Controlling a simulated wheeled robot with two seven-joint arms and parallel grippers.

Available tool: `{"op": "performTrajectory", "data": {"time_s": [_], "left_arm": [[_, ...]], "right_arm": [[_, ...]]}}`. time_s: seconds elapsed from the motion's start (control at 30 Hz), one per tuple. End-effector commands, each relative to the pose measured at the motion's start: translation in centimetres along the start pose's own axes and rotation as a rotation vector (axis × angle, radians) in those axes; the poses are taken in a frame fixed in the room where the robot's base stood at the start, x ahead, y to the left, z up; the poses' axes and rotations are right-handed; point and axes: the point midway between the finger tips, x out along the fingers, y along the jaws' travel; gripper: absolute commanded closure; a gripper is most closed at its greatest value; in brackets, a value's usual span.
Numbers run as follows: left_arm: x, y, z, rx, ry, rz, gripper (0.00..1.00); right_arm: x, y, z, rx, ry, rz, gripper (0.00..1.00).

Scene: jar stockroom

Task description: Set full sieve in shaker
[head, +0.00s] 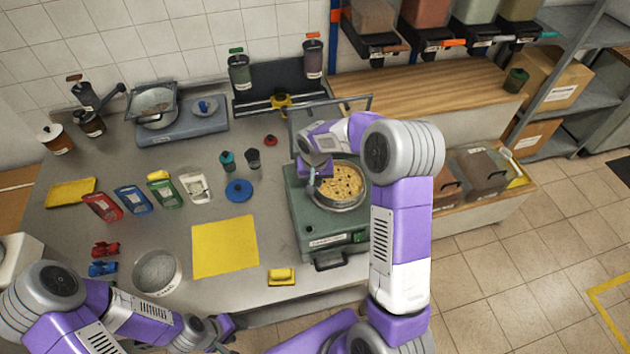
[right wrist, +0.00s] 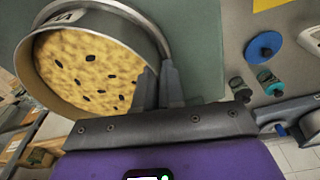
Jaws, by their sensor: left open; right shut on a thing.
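The full sieve (head: 341,205) is a round metal sieve filled with yellow grain and dark bits. It is over the top of the green shaker (head: 303,215); I cannot tell whether it rests there or hangs just above. My right gripper (head: 316,174) is shut on the sieve's left rim. In the right wrist view the gripper (right wrist: 158,88) pinches the wall of the sieve (right wrist: 45,82), and a grey ring runs close along its edge. My left gripper (head: 222,330) is open and empty near the table's front edge.
A round grey pan (head: 157,272) stands at the front left. A yellow mat (head: 225,247) and a yellow block (head: 281,276) lie left of the shaker. Colored scoops, small jars and a scale (head: 183,128) stand further back. A raised frame (head: 335,101) is behind the shaker.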

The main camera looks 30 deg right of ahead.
Motion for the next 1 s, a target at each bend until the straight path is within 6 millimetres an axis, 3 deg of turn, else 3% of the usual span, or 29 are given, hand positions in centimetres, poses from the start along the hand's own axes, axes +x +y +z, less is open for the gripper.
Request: {"op": "performTrajectory", "data": {"time_s": [0.23,0.27,0.33,0.63,1.0], "left_arm": [[0.5,-0.2,0.0,0.0,0.0,0.0,0.57],[0.5,-0.2,0.0,0.0,0.0,0.0,0.57],[0.4,-0.1,0.0,0.0,0.0,0.0,0.57],[0.3,-0.1,0.0,0.0,0.0,0.0,0.57],[-1.4,0.5,0.1,0.0,0.0,0.0,0.57]], "right_arm": [[0.5,0.0,0.0,-0.001,0.002,0.0,1.0],[0.5,0.0,0.0,-0.001,0.002,0.0,0.9],[0.4,0.0,0.0,-0.001,0.001,0.0,0.81],[0.4,0.0,0.1,0.0,-0.001,0.0,0.81],[-2.6,0.0,0.0,-0.002,0.001,0.0,0.81]]}}
